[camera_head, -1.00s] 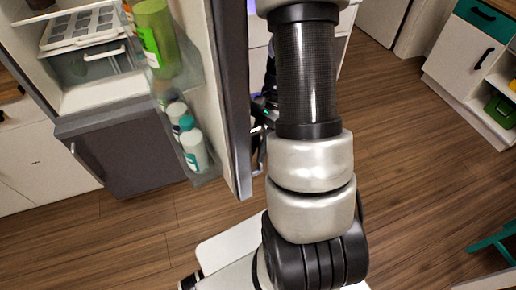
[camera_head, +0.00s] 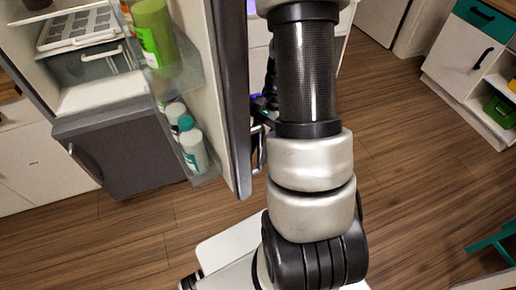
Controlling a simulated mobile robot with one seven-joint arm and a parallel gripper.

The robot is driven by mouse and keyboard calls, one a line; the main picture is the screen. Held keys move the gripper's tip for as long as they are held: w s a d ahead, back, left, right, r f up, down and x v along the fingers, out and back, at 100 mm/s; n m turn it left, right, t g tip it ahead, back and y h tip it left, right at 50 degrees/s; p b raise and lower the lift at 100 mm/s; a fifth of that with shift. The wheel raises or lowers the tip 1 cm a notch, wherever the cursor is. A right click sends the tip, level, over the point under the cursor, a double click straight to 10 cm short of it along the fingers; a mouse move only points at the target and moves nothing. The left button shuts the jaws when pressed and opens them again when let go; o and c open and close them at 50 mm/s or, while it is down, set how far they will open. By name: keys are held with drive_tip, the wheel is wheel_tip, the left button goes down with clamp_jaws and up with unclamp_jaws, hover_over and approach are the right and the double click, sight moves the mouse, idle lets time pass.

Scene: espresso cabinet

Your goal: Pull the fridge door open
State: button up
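The fridge door (camera_head: 230,95) stands wide open, swung out toward me, with its dark outer edge upright just left of my arm. Its inner shelves hold a green bottle (camera_head: 152,35) and white bottles with teal parts (camera_head: 192,145). A thin dark handle (camera_head: 258,150) shows on the door's outer side. My gripper (camera_head: 264,106) is partly visible beside the door's outer face, near the handle. My arm and the door hide most of it, so its fingers and any contact with the handle are unclear. The fridge interior (camera_head: 100,97) is exposed at left.
A dark lower drawer front (camera_head: 125,155) with a handle sits under the fridge compartment. A white cabinet (camera_head: 455,55) with open shelves stands at the right, and a teal stool (camera_head: 495,243) at the lower right. Wooden floor (camera_head: 415,165) is clear between.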

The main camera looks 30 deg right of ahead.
drive_tip(key=shift+w+r, duration=0.1)
idle(0.3)
drive_tip(key=shift+d+r, duration=0.1)
drive_tip(key=shift+r, duration=0.1)
drive_tip(key=p+v, duration=0.2)
drive_tip(key=v, duration=1.5)
drive_tip(key=shift+f, duration=0.1)
